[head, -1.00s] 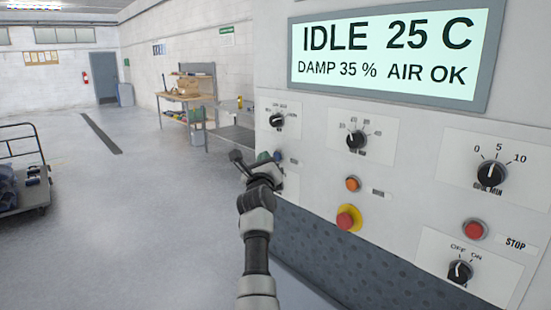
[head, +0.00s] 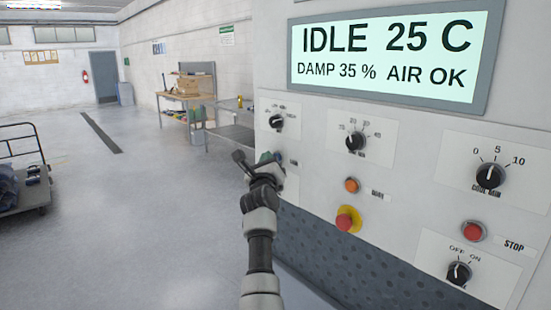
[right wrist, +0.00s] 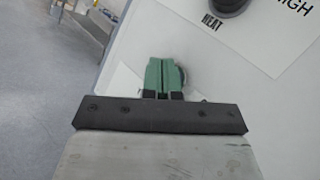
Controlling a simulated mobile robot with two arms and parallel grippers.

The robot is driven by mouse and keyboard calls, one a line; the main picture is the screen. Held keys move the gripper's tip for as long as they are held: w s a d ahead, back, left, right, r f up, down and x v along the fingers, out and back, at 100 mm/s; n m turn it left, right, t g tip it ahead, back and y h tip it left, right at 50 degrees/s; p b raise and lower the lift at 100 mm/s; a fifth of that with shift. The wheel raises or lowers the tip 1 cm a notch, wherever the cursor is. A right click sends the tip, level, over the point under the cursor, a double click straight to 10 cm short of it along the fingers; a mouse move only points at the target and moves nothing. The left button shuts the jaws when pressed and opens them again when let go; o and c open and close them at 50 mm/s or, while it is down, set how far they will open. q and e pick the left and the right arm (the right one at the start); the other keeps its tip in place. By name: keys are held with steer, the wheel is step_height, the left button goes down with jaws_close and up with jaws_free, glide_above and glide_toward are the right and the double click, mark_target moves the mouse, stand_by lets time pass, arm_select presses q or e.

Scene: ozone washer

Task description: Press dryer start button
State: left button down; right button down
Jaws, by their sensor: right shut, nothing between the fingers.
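The dryer's control panel (head: 400,165) fills the right of the head view; its display (head: 388,55) reads IDLE 25 C, DAMP 35 %, AIR OK. My right gripper (head: 267,158) is at the panel's left side, by a small label (head: 294,162) too small to read. In the right wrist view its green fingertips (right wrist: 164,76) are shut together with nothing between them. A dark round rim (right wrist: 184,76) shows just behind them, mostly hidden; its face and any contact cannot be made out. My left gripper is not in view.
An orange button (head: 352,185), a red-and-yellow emergency knob (head: 346,219), a red STOP button (head: 473,231) and several dials, such as the upper left one (head: 277,122), share the panel. A cart (head: 22,190) stands at left. The floor (head: 130,230) between is clear.

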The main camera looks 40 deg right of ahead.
steer(key=shift+d, duration=0.5)
stand_by(0.6)
steer(key=shift+a, duration=0.9)
steer(key=a, duration=0.5)
steer(key=shift+s, duration=0.2)
stand_by(0.9)
